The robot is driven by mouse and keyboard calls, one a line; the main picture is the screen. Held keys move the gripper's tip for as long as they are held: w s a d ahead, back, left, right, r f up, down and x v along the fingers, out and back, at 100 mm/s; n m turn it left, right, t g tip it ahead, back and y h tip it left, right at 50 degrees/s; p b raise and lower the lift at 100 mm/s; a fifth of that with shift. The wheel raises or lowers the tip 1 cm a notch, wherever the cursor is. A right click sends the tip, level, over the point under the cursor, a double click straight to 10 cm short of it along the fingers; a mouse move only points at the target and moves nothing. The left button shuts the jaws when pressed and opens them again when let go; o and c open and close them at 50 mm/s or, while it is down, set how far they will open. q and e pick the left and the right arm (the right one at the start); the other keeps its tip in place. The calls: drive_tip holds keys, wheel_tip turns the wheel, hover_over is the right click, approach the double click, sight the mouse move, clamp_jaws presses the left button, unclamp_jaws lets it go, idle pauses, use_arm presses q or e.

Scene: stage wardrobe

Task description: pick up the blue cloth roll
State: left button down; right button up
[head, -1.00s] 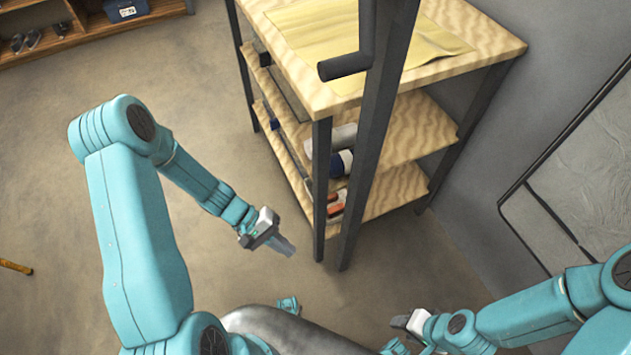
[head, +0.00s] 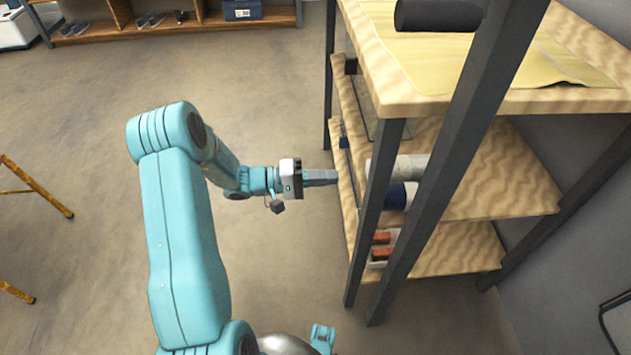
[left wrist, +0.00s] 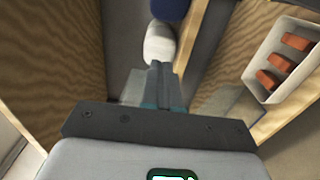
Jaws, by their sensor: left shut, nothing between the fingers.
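The blue cloth roll (head: 396,196) lies on the middle shelf of the wooden rack, partly hidden by the dark front posts. A pale grey-white roll (head: 400,167) lies beside it on the same shelf. My left gripper (head: 334,177) is shut and empty, level with the shelf's left edge and apart from the blue roll. In the left wrist view the shut fingers (left wrist: 160,72) point toward the white roll (left wrist: 160,42), with the blue roll (left wrist: 170,8) beyond it at the top edge. My right gripper is out of view.
The rack's dark posts (head: 380,215) stand close to my left gripper. A white bin with orange blocks (head: 381,248) sits on the lower shelf. Yellow cloth (head: 480,55) covers the rack's top. Open floor (head: 90,120) lies to the left.

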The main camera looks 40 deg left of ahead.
use_arm(q)
drive_tip(key=w+d+b, duration=0.1)
drive_tip(key=w+d, duration=0.2)
drive_tip(key=d, duration=0.3)
drive_tip(key=shift+d+b, duration=0.15)
drive_tip(key=shift+b, duration=0.25)
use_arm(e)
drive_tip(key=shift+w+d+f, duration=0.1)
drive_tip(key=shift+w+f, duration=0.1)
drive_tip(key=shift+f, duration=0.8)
use_arm(q)
drive_tip(key=shift+f, duration=0.1)
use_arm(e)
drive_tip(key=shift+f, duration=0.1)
